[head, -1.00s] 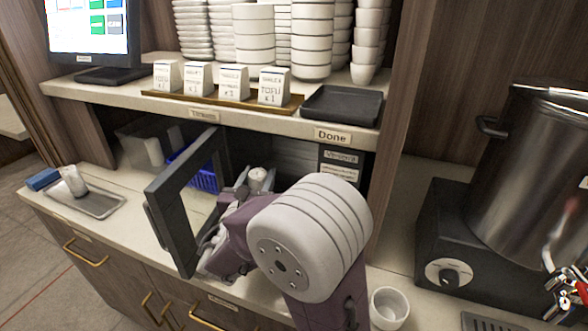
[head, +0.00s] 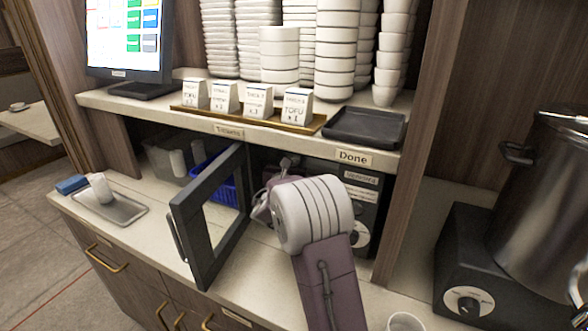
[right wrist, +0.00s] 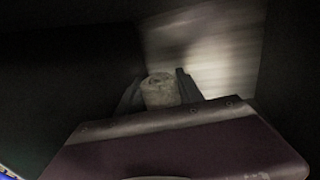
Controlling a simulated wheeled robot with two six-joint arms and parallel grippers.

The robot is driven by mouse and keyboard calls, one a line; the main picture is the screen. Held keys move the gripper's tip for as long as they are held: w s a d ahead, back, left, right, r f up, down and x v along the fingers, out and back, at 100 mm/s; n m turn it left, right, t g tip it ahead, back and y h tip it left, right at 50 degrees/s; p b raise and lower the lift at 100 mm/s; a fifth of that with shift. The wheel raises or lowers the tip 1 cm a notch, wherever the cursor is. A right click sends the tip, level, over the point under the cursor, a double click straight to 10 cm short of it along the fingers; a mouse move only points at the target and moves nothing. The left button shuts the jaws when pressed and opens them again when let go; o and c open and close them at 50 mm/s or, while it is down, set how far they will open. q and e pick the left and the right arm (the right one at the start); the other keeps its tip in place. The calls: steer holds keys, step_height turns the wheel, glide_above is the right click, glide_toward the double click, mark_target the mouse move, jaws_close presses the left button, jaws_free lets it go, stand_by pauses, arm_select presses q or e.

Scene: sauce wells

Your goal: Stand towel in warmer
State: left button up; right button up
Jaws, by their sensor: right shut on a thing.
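The black warmer (head: 367,212) sits under the shelf, its framed door (head: 187,233) swung open toward the front. My right arm reaches past the door into the dark opening. In the head view my right gripper is mostly hidden behind the arm. In the right wrist view my right gripper (right wrist: 158,86) is shut on a pale rolled towel (right wrist: 160,91), whose round end shows between the fingers. The inside is dark, and I cannot tell whether the towel touches the warmer floor. My left gripper is not in view.
A metal tray (head: 128,211) holds a white roll (head: 100,188), with a blue block (head: 71,185) beside it. A blue basket (head: 228,190) stands behind the door. Stacked bowls (head: 338,50) fill the shelf above. A steel pot (head: 545,200) stands right; a white cup (head: 405,323) is at the front.

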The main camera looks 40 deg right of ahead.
steer(key=f, duration=0.3)
steer(key=shift+w+d+f+b, duration=0.25)
steer(key=shift+f+b, duration=0.05)
steer(key=shift+s, duration=0.1)
steer(key=shift+f, duration=0.15)
steer(key=o, duration=1.4)
steer(key=shift+r, duration=0.25)
steer(key=v, duration=1.2)
